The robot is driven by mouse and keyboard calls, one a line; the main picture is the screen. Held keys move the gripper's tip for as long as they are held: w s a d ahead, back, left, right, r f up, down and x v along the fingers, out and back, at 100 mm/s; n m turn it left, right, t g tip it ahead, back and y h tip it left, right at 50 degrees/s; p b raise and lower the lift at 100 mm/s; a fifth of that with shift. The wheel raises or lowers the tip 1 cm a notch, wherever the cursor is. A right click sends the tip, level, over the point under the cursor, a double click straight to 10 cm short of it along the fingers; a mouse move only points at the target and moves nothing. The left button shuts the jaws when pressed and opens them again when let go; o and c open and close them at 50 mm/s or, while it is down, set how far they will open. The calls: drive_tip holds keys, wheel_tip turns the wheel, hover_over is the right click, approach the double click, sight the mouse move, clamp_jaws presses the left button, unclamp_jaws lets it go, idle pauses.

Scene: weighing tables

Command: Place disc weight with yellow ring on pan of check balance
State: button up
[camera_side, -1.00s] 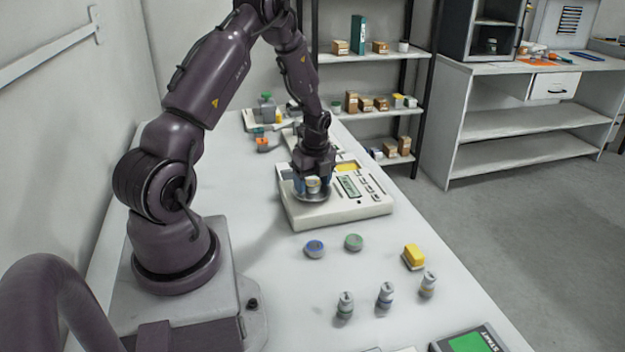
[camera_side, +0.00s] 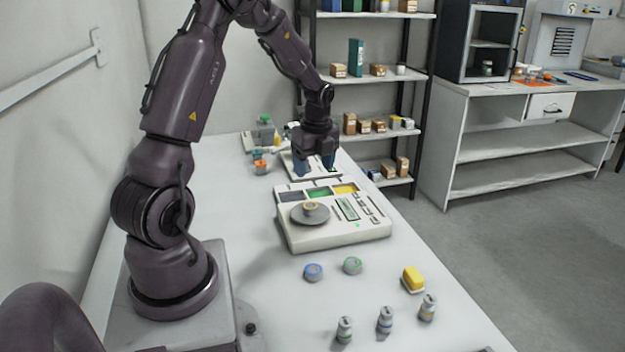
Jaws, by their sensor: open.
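The disc weight with the yellow ring (camera_side: 311,208) rests on the round grey pan (camera_side: 298,216) of the check balance (camera_side: 318,237). The balance is a white box with a small green display and buttons. My gripper (camera_side: 316,168) is open and empty. It hangs behind and above the balance, apart from the weight. Two other discs lie on the table in front of the balance, one with a blue ring (camera_side: 313,271) and one with a green ring (camera_side: 352,265).
Small items (camera_side: 265,133) sit at the table's far end. A shelf rack (camera_side: 380,80) stands behind.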

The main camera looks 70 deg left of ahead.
drive_tip(key=d+r+n+t, duration=0.3)
drive_tip(key=d+r+n, duration=0.4)
drive_tip(key=d+r, duration=0.8)
drive_tip(key=s+d+r+n+t+h, duration=0.1)
drive_tip(key=s+d+r+n+t, duration=0.1)
drive_tip(key=s+d+n, duration=0.6)
drive_tip(key=s+d+t, duration=0.1)
drive_tip(key=d, duration=0.4)
drive_tip(key=shift+s+d+r, duration=0.3)
drive_tip(key=shift+s, duration=0.1)
